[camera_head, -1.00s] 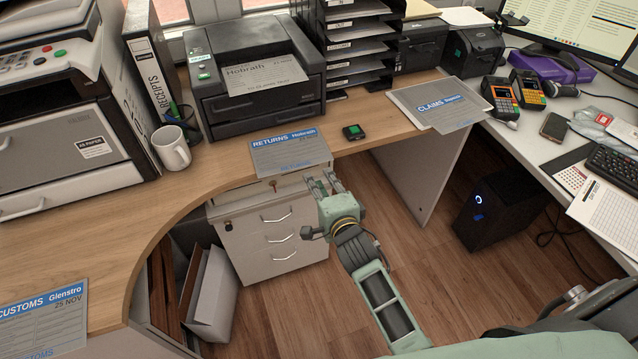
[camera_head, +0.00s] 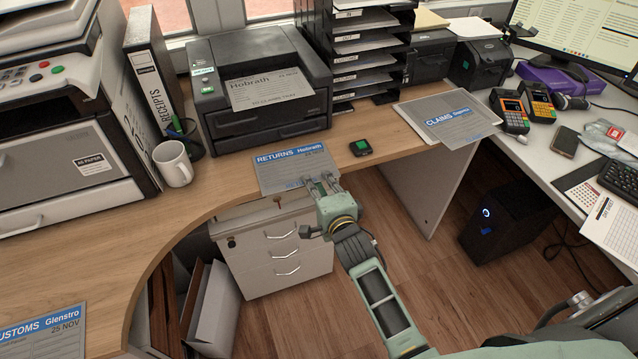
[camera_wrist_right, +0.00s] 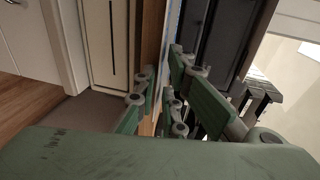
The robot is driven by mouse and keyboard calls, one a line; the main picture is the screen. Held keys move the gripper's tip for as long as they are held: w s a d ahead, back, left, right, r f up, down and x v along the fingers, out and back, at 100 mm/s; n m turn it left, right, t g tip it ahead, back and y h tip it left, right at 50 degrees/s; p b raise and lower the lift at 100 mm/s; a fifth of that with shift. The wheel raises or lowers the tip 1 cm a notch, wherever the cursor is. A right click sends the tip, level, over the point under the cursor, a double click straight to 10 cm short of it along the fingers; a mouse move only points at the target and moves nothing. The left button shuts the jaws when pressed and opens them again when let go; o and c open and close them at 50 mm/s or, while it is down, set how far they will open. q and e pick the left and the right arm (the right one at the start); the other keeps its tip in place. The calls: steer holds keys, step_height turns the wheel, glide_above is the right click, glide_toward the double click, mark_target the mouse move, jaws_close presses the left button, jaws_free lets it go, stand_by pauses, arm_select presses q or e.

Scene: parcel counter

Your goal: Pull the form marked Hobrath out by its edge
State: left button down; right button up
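The form headed "RETURNS Hobrath" (camera_head: 280,168) lies at the counter's front edge, its near edge reaching past the wood above the drawers. My right gripper (camera_head: 321,184) is at its near right corner. In the right wrist view my right gripper (camera_wrist_right: 160,105) is open, with a gap between its fingers. A thin pale strip, seemingly the form edge-on, shows in that gap; I cannot tell whether a finger touches it. Other forms are "CLAIMS" (camera_head: 445,121) at right and "CUSTOMS Glenstro" (camera_head: 40,331) at lower left. My left gripper is not in view.
A printer (camera_head: 262,128) bearing a sheet that also reads "Hobrath" stands behind the form. A white mug (camera_head: 172,163) is to its left. A drawer unit (camera_head: 282,255) stands below.

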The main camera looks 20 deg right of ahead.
jaws_close()
steer(key=shift+s+p, duration=0.3)
steer(key=s+p, duration=0.1)
steer(key=s, duration=0.2)
steer(key=shift+s+r+p, duration=0.15)
steer(key=shift+p, duration=0.25)
